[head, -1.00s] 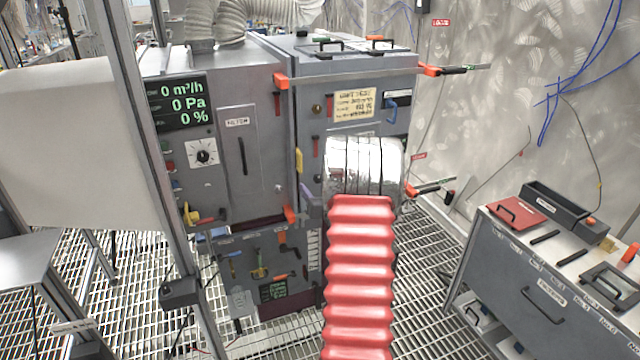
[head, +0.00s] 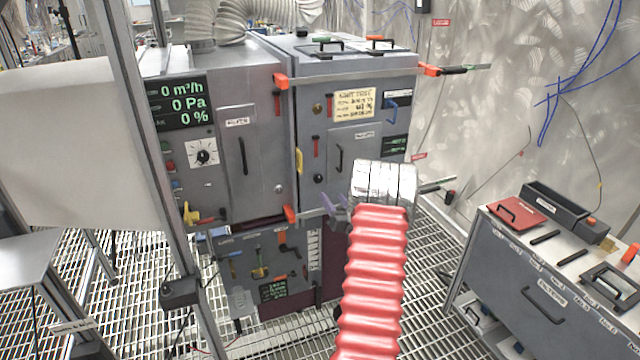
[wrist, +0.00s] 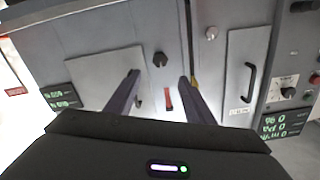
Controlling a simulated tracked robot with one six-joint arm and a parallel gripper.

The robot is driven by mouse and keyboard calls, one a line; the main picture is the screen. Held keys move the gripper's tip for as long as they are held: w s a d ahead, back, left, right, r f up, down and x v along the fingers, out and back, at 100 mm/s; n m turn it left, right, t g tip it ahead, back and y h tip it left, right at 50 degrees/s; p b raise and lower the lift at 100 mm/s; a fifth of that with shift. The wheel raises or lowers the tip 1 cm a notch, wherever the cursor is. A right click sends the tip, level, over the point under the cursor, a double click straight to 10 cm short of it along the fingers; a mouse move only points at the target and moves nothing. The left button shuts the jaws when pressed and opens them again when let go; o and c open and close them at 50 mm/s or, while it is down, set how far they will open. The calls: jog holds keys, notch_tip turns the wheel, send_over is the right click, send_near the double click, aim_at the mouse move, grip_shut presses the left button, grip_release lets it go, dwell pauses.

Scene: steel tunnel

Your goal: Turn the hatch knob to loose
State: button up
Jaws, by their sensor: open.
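The black hatch knob (head: 318,179) is on the front of the grey cabinet, left of and low beside the hatch panel (head: 365,150) with its black handle. In the wrist view, which looks upside down, the knob (wrist: 160,59) shows between and just beyond my finger tips, and the hatch panel (wrist: 98,75) is at left. My gripper (head: 334,206) is low in front of the cabinet in the head view, below the knob. In the wrist view my gripper (wrist: 158,78) is open and empty, with a finger either side of the knob's line. It looks apart from the knob.
A red lever (wrist: 168,98) shows between my fingers. The filter door (head: 240,155) and a white dial (head: 203,152) are left of the hatch. Orange-ended latches (head: 291,215) stick out at the cabinet's edges. A grey drawer cabinet (head: 540,290) stands at right.

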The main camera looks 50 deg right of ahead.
aim_at(319, 179)
jog(key=x, duration=1.2)
jog(key=shift+w, duration=0.25)
